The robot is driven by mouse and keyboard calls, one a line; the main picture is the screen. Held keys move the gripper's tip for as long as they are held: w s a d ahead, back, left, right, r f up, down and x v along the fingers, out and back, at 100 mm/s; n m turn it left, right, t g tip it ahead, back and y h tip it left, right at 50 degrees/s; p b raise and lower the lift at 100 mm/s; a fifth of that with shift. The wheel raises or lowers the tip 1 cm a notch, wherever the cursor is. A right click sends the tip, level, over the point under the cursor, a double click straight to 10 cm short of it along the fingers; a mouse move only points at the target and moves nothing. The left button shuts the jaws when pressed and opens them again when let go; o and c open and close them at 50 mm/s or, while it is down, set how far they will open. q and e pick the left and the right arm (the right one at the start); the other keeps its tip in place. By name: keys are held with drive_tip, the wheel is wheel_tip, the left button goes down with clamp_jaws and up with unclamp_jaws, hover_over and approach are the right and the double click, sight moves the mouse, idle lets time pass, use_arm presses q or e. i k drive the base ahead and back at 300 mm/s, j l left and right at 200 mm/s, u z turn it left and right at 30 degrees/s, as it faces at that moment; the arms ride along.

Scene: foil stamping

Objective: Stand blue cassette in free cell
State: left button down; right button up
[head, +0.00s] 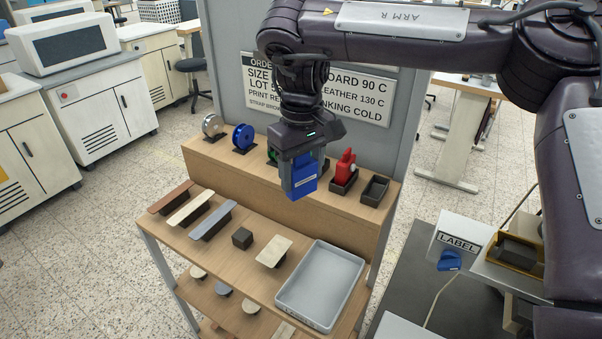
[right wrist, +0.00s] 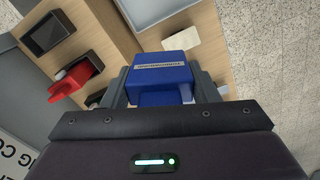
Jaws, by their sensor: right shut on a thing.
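My right gripper (head: 299,172) is shut on the blue cassette (head: 304,185) and holds it above the front edge of the upper shelf. In the right wrist view the blue cassette (right wrist: 160,82) sits between both fingers, its pale label strip facing the camera. A red cassette (head: 345,167) stands in a dark cell on the shelf. To its right is an empty dark cell (head: 375,190), which also shows in the right wrist view (right wrist: 50,33). The shelf part behind my gripper is partly hidden. My left gripper is not in view.
A blue spool (head: 243,137) and a silver spool (head: 212,125) stand at the shelf's left. The lower shelf holds a grey tray (head: 320,286), a small dark block (head: 242,238) and several strips. A sign board (head: 350,100) rises behind. A label machine (head: 459,241) stands at right.

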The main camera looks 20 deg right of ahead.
sight(375, 194)
drive_tip(key=i+j, duration=0.15)
drive_tip(key=j, duration=0.15)
drive_tip(key=i+j, duration=0.15)
drive_tip(key=j, duration=0.2)
drive_tip(key=i+j, duration=0.15)
drive_tip(key=j, duration=0.15)
drive_tip(key=i+j, duration=0.15)
drive_tip(key=j, duration=0.15)
drive_tip(key=z, duration=1.65)
drive_tip(key=i+j+z, duration=0.1)
drive_tip(key=i, duration=0.35)
